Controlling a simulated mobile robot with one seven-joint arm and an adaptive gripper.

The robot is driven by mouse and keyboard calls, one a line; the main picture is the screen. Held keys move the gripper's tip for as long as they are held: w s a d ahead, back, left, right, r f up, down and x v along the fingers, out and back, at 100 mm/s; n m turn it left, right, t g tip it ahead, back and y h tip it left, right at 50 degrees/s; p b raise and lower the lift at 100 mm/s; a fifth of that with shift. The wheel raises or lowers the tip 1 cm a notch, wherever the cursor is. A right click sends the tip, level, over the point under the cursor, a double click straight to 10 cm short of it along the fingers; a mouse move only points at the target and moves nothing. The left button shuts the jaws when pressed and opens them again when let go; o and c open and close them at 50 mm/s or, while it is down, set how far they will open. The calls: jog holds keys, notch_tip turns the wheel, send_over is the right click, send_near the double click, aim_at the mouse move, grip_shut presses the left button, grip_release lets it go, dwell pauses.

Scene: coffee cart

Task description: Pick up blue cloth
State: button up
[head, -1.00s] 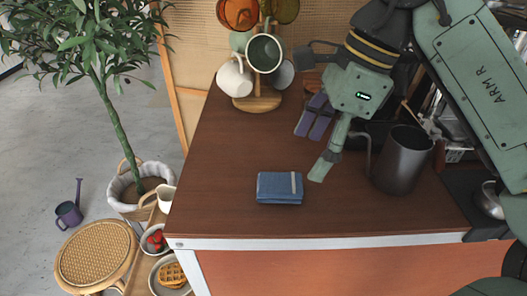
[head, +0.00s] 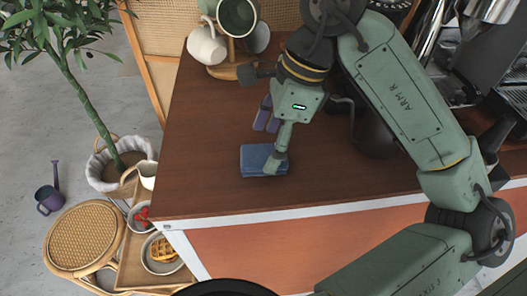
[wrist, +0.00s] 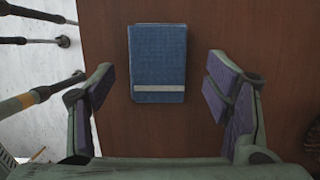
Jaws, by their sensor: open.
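The blue cloth (head: 256,160) lies folded flat on the brown table, near its front edge. In the wrist view the cloth (wrist: 158,60) shows a pale stripe near its lower end and lies centred between and just beyond my fingers. My gripper (head: 272,168) is at the right end of the cloth in the head view and overlaps that end there. In the wrist view my gripper (wrist: 164,92) is open, with its purple finger pads apart and nothing between them. I cannot tell the exact height of the fingertips above the table.
A mug tree (head: 228,69) with several mugs stands at the back of the table (head: 200,190). A dark metal pitcher (head: 376,135) is partly hidden behind my arm. The tabletop left of the cloth is clear.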

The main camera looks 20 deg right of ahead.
aim_at(264, 159)
jog(key=shift+x, duration=1.1)
jog(key=shift+f+b, duration=0.25)
jog(key=shift+b, duration=0.35)
jog(key=shift+c, duration=0.4)
jog(key=c, duration=1.1)
